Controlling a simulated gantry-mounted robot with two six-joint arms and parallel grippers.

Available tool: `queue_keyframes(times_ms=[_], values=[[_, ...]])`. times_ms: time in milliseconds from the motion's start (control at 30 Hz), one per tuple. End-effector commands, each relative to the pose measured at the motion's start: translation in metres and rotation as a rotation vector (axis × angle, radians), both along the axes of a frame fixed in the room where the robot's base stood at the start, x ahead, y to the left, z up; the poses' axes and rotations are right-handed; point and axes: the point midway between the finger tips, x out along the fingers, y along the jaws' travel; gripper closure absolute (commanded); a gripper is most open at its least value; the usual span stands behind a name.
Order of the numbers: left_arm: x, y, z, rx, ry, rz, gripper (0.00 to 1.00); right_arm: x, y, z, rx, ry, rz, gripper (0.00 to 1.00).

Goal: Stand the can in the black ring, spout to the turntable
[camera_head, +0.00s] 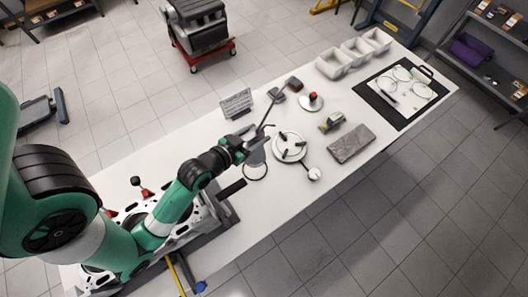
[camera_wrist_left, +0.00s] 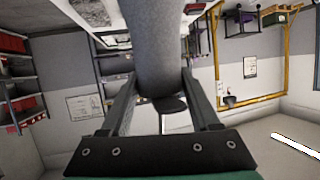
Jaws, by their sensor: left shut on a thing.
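My left gripper (camera_head: 246,149) reaches in from the left and is shut on the grey can (camera_head: 257,158). In the left wrist view the can (camera_wrist_left: 158,50) is a grey cylinder between the two dark fingers. A thin dark line, perhaps the spout, rises from near the gripper towards the back; its link to the can is unclear. The black ring (camera_head: 254,179) shows as a dark curve at the can's lower end; whether the can is inside or above it I cannot tell. The turntable (camera_head: 289,148), a white disc with dark pieces, is just right of the can. My right gripper is out of view.
A grey slab (camera_head: 351,143) lies right of the turntable. A red-topped round piece (camera_head: 313,102) and a small upright panel (camera_head: 236,103) stand towards the back. White bins (camera_head: 334,64) and a black mat (camera_head: 381,101) are at the far right.

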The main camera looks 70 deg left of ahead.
Motion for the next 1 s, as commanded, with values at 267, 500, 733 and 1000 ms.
queue_keyframes(times_ms=[267,500,733,1000], values=[[0.000,0.000,-0.049,0.001,0.000,0.000,1.00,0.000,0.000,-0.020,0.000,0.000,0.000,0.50],[0.001,0.000,-0.061,0.003,-0.004,-0.001,1.00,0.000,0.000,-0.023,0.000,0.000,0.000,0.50],[0.000,0.000,-0.093,0.001,-0.001,-0.001,1.00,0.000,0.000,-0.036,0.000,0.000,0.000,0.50],[0.001,0.000,-0.098,0.003,-0.004,-0.002,1.00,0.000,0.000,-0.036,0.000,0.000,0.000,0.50]])
